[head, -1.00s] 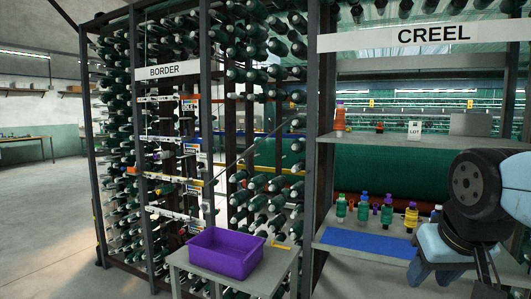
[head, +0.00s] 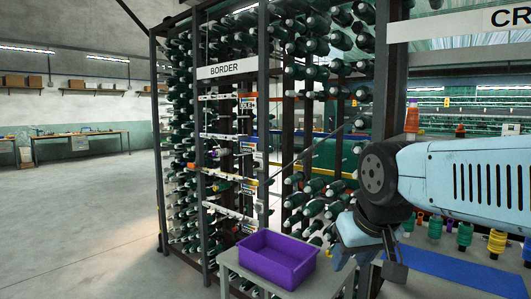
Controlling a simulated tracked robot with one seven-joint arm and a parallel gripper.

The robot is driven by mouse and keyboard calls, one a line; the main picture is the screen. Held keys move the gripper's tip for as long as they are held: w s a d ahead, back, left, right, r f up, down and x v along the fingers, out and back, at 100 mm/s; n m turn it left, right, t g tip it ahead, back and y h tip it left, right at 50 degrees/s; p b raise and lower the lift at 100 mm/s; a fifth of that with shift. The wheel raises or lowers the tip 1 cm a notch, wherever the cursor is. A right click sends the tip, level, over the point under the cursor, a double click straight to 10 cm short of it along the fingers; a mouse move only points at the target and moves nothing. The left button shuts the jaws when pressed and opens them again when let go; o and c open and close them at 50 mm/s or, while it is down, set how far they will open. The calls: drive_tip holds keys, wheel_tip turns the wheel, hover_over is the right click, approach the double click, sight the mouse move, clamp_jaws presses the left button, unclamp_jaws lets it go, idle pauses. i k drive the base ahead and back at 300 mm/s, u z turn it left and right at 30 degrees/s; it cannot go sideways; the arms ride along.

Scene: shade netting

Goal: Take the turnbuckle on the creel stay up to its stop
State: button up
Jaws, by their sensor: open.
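The creel is a dark steel frame (head: 263,110) full of green yarn cones, with a sign reading BORDER (head: 223,69). A thin diagonal stay (head: 305,155) slopes up to the right across the cones in the head view. I cannot make out the turnbuckle on it; it is too small to tell. My gripper (head: 367,268) hangs at the lower right, open and pointing down, with nothing seen between its fingers. It is below and to the right of the stay, apart from it in the picture.
A purple bin (head: 277,258) stands on a small grey table (head: 232,261) in front of the creel. A shelf with a blue mat (head: 455,272) and several colored spools lies at right, partly behind my arm. Open floor (head: 100,225) is at left.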

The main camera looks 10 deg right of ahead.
sight(311, 148)
drive_tip(key=u, duration=0.25)
drive_tip(key=i, duration=1.1)
drive_tip(key=z, duration=0.35)
